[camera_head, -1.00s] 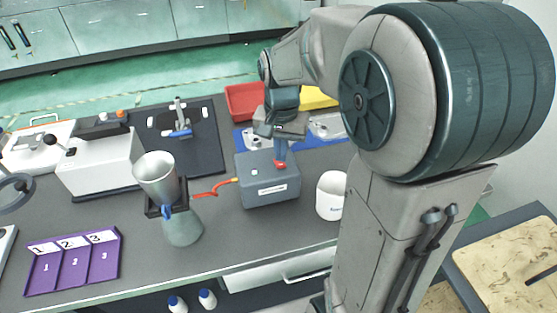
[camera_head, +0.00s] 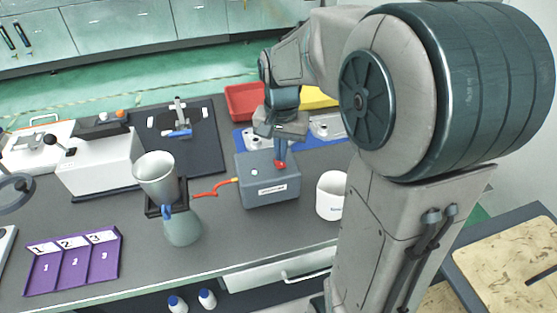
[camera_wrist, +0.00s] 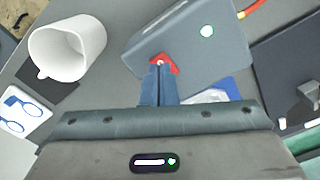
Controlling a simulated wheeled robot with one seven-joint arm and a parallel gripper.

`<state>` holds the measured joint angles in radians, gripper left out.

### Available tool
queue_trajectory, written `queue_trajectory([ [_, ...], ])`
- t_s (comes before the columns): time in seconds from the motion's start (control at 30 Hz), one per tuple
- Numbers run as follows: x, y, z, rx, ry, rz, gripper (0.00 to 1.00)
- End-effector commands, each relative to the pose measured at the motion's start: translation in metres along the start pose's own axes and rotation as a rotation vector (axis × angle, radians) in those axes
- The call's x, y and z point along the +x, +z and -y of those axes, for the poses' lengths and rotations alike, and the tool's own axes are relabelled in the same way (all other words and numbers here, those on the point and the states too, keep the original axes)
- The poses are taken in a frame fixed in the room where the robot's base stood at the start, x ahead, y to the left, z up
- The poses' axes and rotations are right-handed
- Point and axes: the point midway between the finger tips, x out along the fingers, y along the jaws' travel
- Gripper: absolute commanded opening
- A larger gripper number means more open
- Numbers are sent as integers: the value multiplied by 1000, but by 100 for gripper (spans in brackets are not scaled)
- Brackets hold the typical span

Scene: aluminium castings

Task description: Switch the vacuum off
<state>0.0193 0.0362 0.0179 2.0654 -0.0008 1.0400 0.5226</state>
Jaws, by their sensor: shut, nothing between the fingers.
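The vacuum unit is a grey-blue box (camera_head: 265,188) with a white label on its front, standing on the dark worktop; it also fills the top middle of the wrist view (camera_wrist: 190,38). A red switch (camera_head: 281,165) sits on its top, also in the wrist view (camera_wrist: 174,66). A small pale round spot (camera_wrist: 207,30) shows on the box top. My gripper (camera_head: 281,160) is shut and empty, pointing down with its blue fingertips (camera_wrist: 159,70) at the red switch. The fingertips partly cover the switch, and I cannot tell whether they press on it.
A white cup (camera_head: 331,196) stands close right of the box. A red bin (camera_head: 243,101) and blue mat lie behind.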

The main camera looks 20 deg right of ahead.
Motion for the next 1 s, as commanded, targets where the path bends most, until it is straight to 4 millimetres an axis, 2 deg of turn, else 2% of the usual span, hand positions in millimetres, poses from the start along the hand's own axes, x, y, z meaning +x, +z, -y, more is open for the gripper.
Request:
queue_trajectory([
  [1.0, 15, 0, 0, 0, 0, 0, 0],
])
